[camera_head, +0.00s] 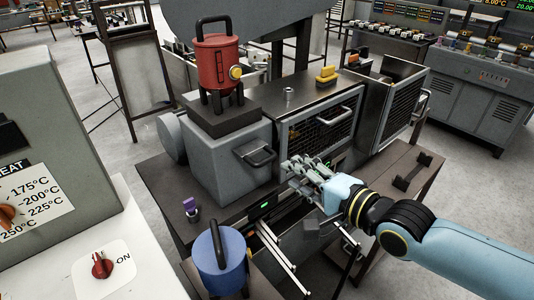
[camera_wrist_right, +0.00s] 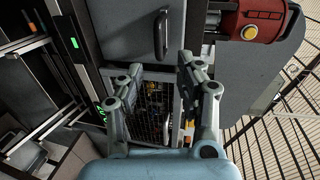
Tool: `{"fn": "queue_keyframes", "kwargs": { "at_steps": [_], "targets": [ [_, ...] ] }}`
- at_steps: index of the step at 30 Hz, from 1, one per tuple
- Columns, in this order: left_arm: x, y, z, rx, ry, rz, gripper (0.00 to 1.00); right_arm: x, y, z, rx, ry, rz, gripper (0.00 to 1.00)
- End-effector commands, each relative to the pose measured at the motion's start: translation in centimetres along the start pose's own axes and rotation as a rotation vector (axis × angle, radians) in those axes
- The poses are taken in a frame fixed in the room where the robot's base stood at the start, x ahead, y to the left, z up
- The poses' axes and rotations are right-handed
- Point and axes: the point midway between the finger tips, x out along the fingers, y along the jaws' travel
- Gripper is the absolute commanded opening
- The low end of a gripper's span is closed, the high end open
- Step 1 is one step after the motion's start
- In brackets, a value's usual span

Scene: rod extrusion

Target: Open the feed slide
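A grey machine box (camera_head: 227,165) carries a red hopper (camera_head: 217,62) with a yellow button on a dark block. A black handle (camera_head: 255,152) sticks out from the box's front; this may be the feed slide's handle, but I cannot tell for sure. In the right wrist view the handle (camera_wrist_right: 161,35) lies ahead of the fingers, and the red hopper (camera_wrist_right: 252,20) is at upper right. My right gripper (camera_head: 297,168) is to the right of the handle and apart from it. Its fingers (camera_wrist_right: 160,68) are spread with nothing between them. My left gripper is not in view.
A mesh-windowed door (camera_head: 318,130) with a bar handle stands right of the box. A blue canister (camera_head: 219,262) and a purple knob (camera_head: 190,207) are at the front left. Pale rails (camera_head: 280,255) run below my right gripper. A control panel (camera_head: 45,170) fills the left.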

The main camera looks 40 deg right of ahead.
Motion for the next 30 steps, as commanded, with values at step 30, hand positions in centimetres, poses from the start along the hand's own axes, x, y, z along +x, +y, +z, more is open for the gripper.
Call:
{"fn": "queue_keyframes", "kwargs": {
  "at_steps": [30],
  "targets": [
    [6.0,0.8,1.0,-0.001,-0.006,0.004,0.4,10.3,0.2,0.0,-0.003,0.001,0.002,0.28]
  ]
}}
